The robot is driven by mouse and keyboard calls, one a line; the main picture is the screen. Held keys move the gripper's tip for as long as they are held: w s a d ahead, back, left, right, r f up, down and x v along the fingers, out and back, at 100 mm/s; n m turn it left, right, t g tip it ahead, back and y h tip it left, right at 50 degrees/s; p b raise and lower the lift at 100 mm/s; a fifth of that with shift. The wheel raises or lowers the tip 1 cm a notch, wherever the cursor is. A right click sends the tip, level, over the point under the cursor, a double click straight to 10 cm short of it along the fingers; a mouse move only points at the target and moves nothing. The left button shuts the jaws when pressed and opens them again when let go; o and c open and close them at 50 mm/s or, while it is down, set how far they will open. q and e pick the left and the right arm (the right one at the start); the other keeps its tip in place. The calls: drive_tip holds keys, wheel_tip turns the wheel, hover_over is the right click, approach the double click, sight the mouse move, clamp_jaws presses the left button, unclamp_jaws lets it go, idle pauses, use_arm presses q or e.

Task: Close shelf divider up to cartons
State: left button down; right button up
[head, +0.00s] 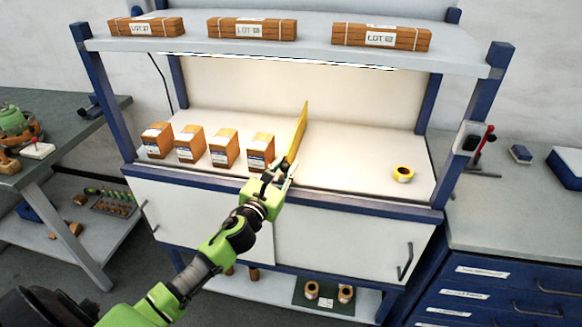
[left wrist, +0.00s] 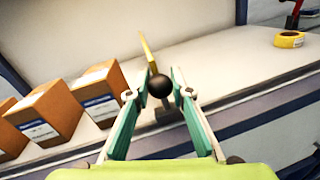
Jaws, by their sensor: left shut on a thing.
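Several brown cartons with white-and-blue labels stand in a spaced row on the white shelf; the rightmost carton (head: 261,149) is nearest the divider. The yellow shelf divider (head: 298,133) stands upright to its right, with a narrow gap between them. It shows edge-on in the left wrist view (left wrist: 148,54), with a black knob (left wrist: 160,86) at its front. My left gripper (head: 272,180) is shut on the divider by this knob, at the shelf's front edge; its green fingers (left wrist: 158,100) flank the knob. My right gripper is in neither view.
A yellow tape roll (head: 403,174) lies to the right on the shelf (head: 350,165), with bare surface between it and the divider. An upper shelf (head: 300,43) holds wooden bundles marked LOT. Blue posts frame both sides.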

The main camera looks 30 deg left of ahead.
use_arm(q)
drive_tip(key=c, duration=1.8)
unclamp_jaws()
drive_tip(key=s, duration=0.8)
drive_tip(key=s+d, duration=0.1)
drive_tip(key=s, duration=0.3)
drive_tip(key=shift+f, duration=0.1)
